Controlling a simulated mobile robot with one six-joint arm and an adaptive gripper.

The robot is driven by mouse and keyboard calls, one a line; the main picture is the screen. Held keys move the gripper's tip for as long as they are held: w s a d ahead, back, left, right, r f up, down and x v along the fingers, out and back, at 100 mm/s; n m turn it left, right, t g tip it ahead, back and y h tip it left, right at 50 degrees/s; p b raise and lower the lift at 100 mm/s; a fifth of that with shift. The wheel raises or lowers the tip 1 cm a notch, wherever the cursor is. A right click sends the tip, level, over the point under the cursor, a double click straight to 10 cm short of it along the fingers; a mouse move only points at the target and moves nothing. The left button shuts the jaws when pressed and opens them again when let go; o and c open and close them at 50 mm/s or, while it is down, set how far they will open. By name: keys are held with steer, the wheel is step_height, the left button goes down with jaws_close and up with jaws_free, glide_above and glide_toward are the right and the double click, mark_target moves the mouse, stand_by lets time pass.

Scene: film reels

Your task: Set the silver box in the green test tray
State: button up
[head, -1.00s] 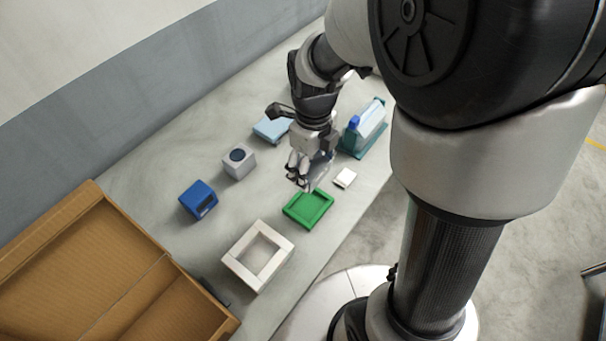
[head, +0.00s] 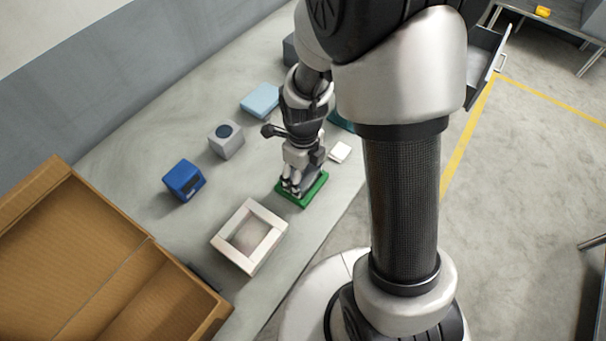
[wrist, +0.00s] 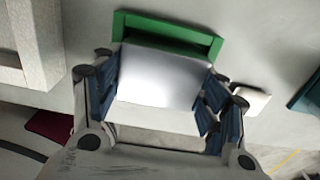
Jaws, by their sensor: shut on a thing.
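The silver box (wrist: 158,78) is between the fingers of my gripper (head: 292,187), which is shut on its two sides. In the wrist view its bright top face is level across the picture. The green test tray (head: 310,194) is right under my gripper in the head view. In the wrist view the tray's far rim (wrist: 165,28) shows beyond the box, and the box hides the near part of the tray. I cannot tell whether the box touches the tray floor or is just above it.
A white square frame (head: 274,252) stands in front of the tray to the left. A small white block (head: 340,152) lies close by on the right. A blue box (head: 184,180), a grey box with a dark round top (head: 226,141) and a light blue block (head: 260,100) stand farther left and back.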

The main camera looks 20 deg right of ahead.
steer(key=shift+r, duration=0.1)
steer(key=o, duration=1.1)
step_height(320, 180, up, 11)
steer(key=p, duration=0.4)
step_height(320, 180, up, 7)
steer(key=n+t, duration=0.1)
steer(key=n, duration=0.5)
glide_above(306, 181)
steer(key=s+r+n+t, duration=0.1)
steer(key=s+r+n, duration=0.4)
steer(key=n, duration=0.6)
steer(key=s+r+n+t, duration=0.2)
steer(key=s+r+n, duration=0.3)
steer(key=s+n, duration=0.3)
steer(key=shift+r+n+t, duration=0.3)
steer(key=shift+n, duration=1.6)
